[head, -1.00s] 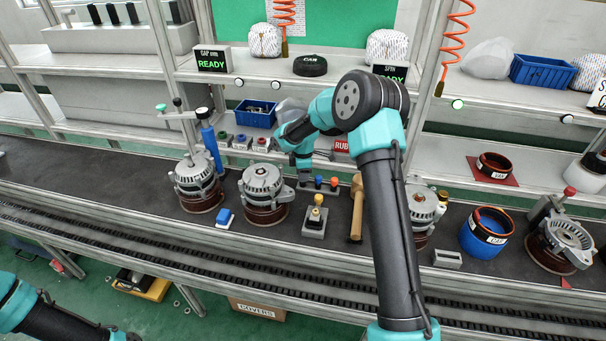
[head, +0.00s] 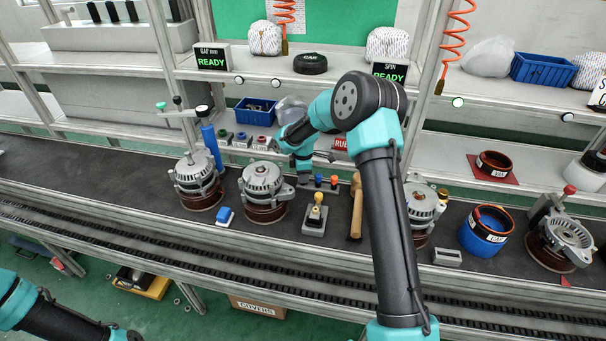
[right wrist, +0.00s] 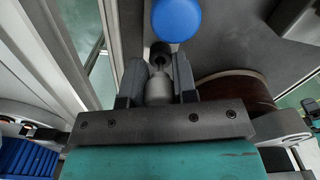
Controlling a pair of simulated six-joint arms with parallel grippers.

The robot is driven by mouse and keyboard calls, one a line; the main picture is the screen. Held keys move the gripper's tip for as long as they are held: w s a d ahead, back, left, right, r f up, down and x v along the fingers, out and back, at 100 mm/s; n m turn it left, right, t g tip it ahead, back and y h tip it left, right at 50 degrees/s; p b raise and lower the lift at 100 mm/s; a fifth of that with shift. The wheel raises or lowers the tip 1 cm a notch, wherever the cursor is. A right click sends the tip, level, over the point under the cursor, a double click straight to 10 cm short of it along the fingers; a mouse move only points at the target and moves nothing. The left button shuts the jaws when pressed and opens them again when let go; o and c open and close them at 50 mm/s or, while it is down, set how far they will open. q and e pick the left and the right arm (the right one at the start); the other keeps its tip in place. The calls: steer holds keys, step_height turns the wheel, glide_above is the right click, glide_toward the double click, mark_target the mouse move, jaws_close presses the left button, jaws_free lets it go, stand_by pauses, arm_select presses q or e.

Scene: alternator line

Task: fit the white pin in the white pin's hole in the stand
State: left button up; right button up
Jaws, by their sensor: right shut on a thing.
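My right gripper (right wrist: 158,72) is shut on a pale grey-white piece (right wrist: 158,88), which looks like the white pin. A dark narrow end shows beyond it in the right wrist view. A blue round knob (right wrist: 176,18) is just past the fingertips there. My forearm and wrist hide most of the fingers and the held piece. The hole for the white pin cannot be made out. My left gripper is out of view.
A grey block with a yellow-topped piece (head: 316,214) and a wooden-handled mallet (head: 356,208) lie in front. Alternators (head: 264,190) stand to the left. A blue bin (head: 256,112) is behind. A blue ring container (head: 485,232) is at the right.

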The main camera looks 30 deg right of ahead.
steer(key=shift+f, duration=0.7)
steer(key=o, duration=1)
step_height(320, 180, up, 17)
steer(key=shift+r, duration=0.2)
stand_by(0.8)
